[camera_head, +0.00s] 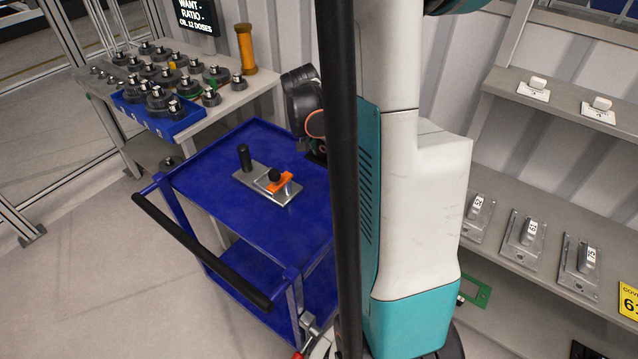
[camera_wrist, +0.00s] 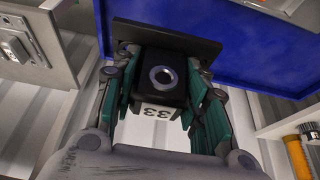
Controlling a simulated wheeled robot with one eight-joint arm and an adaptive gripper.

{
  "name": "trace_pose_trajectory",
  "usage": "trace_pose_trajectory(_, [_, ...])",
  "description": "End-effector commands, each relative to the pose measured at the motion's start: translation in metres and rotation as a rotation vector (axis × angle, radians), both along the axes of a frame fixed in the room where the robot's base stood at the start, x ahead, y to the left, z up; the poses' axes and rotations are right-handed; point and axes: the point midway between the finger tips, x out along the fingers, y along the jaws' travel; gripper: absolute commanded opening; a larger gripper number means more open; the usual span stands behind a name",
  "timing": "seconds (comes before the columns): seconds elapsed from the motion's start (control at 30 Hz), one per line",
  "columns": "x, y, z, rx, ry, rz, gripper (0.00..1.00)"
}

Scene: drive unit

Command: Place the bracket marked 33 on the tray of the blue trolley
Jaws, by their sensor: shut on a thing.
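The dark bracket (camera_wrist: 150,92) shows in the wrist view, with an upside-down white label reading 33. My gripper (camera_wrist: 163,95) is shut on it, with a teal finger on each side. The bracket's wide dark plate lies in front of the blue tray (camera_wrist: 245,50); I cannot tell whether they touch. In the head view the blue trolley (camera_head: 225,180) stands left of my column. My arm reaches to its far right side there, and my column hides the bracket and most of the gripper.
A metal plate with an orange part and a black post (camera_head: 268,184) lies on the trolley tray; its left and front areas are clear. A bench (camera_head: 215,115) with several dark parts stands behind left. Shelves (camera_head: 505,185) with several metal brackets are at right.

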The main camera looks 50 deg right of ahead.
Motion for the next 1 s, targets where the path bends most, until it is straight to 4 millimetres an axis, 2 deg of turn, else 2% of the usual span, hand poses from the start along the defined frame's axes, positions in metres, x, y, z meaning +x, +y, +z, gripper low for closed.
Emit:
trace_pose_trajectory(0.03, [0.0, 0.0, -0.015, -0.001, 0.0, 0.001, 0.0])
trace_pose_trajectory(0.1, [0.0, 0.0, -0.031, -0.001, 0.0, 0.001, 0.0])
trace_pose_trajectory(0.3, [0.0, 0.0, -0.07, -0.001, -0.001, 0.001, 0.0])
trace_pose_trajectory(0.4, [0.0, 0.0, -0.081, -0.001, 0.0, 0.002, 0.0])
trace_pose_trajectory(0.67, [0.0, 0.0, -0.094, -0.001, 0.0, 0.002, 0.0])
trace_pose_trajectory(0.9, [0.0, 0.0, -0.126, -0.001, 0.0, 0.002, 0.0])
trace_pose_trajectory(1.0, [0.0, 0.0, -0.131, -0.001, 0.0, 0.002, 0.0])
